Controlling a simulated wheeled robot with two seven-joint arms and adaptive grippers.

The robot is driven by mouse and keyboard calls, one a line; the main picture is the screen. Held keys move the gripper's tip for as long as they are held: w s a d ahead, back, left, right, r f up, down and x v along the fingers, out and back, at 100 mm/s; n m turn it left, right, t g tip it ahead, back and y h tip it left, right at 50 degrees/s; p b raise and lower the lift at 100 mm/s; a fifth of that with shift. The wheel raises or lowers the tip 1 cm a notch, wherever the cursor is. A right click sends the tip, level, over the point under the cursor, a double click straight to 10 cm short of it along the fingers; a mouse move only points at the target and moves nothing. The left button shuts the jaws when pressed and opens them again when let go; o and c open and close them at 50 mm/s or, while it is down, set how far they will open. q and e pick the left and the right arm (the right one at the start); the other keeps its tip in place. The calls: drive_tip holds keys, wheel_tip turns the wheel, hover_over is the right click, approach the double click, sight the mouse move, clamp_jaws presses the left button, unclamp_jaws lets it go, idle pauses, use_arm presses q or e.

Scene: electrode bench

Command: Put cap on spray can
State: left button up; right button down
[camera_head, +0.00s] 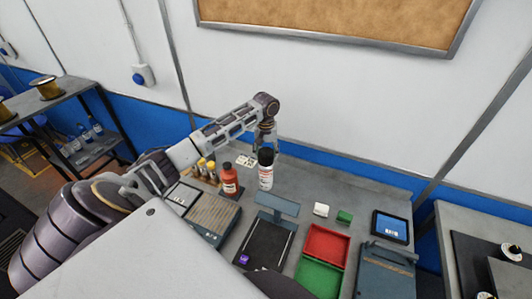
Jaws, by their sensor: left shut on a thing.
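The spray can (265,179) stands upright on the bench, with a white body and small dark and red print. The black cap (265,157) is at the top of the can, in line with it. At this size I cannot tell whether the cap is fully seated or just resting there. My left gripper (266,146) comes down from above and is shut on the black cap. Its fingertips are small and partly merge with the dark cap. My right gripper is not in view.
A red bottle (229,179) stands close left of the can, with several yellow-topped bottles (207,169) beyond. A dark stand (278,204) is in front. A red tray (327,243), a green tray (318,278) and a tablet (390,227) lie to the right. The bench behind right is clear.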

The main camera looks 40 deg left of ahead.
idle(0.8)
use_arm(q)
drive_tip(key=o, duration=0.8)
drive_tip(key=shift+o, duration=0.3)
drive_tip(key=o, duration=0.3)
drive_tip(key=shift+r, duration=0.15)
drive_tip(key=shift+r, duration=3.3)
